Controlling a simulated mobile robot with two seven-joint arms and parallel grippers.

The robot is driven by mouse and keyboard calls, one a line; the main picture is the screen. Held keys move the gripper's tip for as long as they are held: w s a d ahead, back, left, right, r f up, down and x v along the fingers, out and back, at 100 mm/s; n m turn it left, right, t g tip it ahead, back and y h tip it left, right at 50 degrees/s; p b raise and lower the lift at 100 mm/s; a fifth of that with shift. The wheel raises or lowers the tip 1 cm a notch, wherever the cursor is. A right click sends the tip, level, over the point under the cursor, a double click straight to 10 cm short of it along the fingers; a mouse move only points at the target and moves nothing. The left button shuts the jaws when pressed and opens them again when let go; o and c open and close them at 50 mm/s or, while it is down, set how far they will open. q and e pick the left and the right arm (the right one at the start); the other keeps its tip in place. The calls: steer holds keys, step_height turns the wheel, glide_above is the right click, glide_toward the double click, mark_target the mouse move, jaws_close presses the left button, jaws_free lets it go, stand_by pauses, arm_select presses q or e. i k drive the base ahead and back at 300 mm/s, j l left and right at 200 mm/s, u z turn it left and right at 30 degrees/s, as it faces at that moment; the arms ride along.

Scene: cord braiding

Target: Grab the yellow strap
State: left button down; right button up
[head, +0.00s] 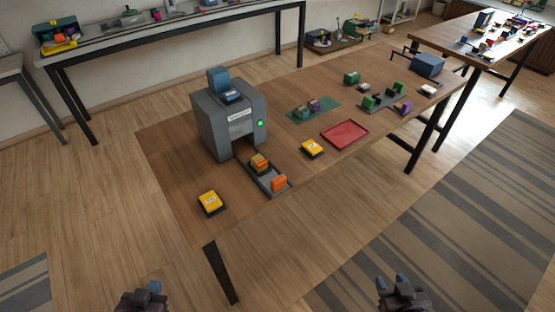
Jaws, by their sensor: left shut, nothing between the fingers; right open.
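No strap can be made out clearly on the wooden table. A yellow labelled item (210,202) with a dark base lies at the table's near left. A second yellow labelled item (312,147) lies right of the grey machine. A yellow-orange item (259,162) and an orange item (279,184) sit on the grey chute (266,180) in front of the machine. My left gripper (148,290) is shut and empty at the bottom left, apart from the table. My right gripper (402,287) is open at the bottom right, also apart from it.
The grey machine (229,120) with a green light stands on the table (165,165). A red tray (345,133), a green mat (300,114) and small coloured blocks lie further right. A striped rug (440,225) covers the floor at right. Other tables stand behind.

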mark_target(259, 164)
steer(key=i+j+z, duration=0.1)
steer(key=j+z, duration=0.25)
steer(key=j, duration=0.45)
steer(key=j+z, duration=0.35)
steer(key=j, duration=1.65)
steer(key=k+j+z, duration=0.1)
steer(key=j, duration=1.05)
steer(key=i+l, duration=0.4)
